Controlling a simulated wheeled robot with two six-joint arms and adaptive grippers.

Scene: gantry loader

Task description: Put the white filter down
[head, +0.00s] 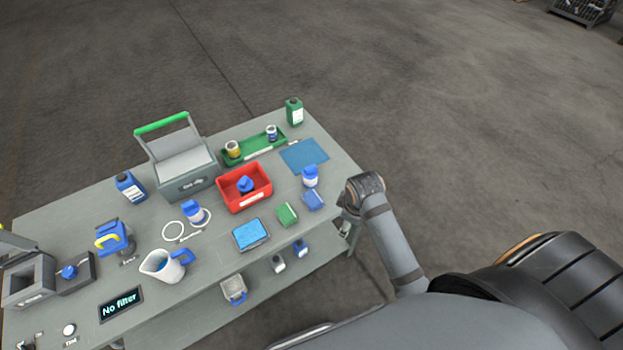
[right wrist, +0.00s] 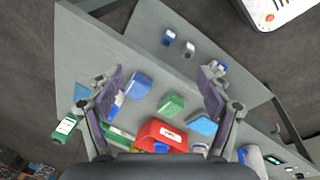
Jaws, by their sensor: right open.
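No plain white filter can be made out for certain. A white canister with a blue cap (head: 310,177) stands near the table's right edge. A similar blue-capped white canister (head: 194,213) stands further left, beside a white ring (head: 173,231). I cannot tell whether either is the filter. My right gripper (right wrist: 158,92) is open in the right wrist view, its fingers wide apart with nothing held between them. It is over the table's right part; a blue box (right wrist: 139,84) and a green box (right wrist: 171,105) show beyond the fingers. My left gripper is not in view.
A red bin (head: 263,199) holds a blue item. A grey box with a green handle (head: 184,162), a green tray (head: 262,149) and a white jug (head: 158,265) crowd the table. A blue mat (head: 304,154) at the back right is mostly bare. A display (head: 121,303) reads "No filter".

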